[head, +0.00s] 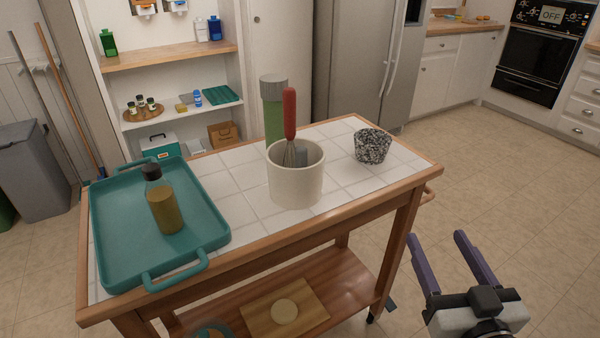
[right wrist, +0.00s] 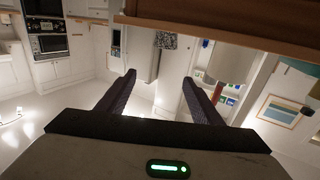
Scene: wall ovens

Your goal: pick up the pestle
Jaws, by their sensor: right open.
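I cannot make out a pestle for certain. A speckled black-and-white cup, like a mortar (head: 373,147), stands at the right of the tiled cart top; its inside is mostly hidden. It also shows in the right wrist view (right wrist: 165,41). A cream crock (head: 296,180) in the middle holds a red-handled whisk (head: 290,115) and a grey piece I cannot identify. My right gripper (head: 437,238) is open and empty, in front of and to the right of the cart, apart from everything. Its fingers also show in the right wrist view (right wrist: 158,78). My left gripper is not in view.
A teal tray (head: 115,235) with an oil bottle (head: 163,203) fills the cart's left side. A green cylinder with a grey top (head: 273,108) stands behind the crock. The cart's wooden edge (head: 330,222) lies left of my right gripper. The floor (head: 510,185) to the right is clear.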

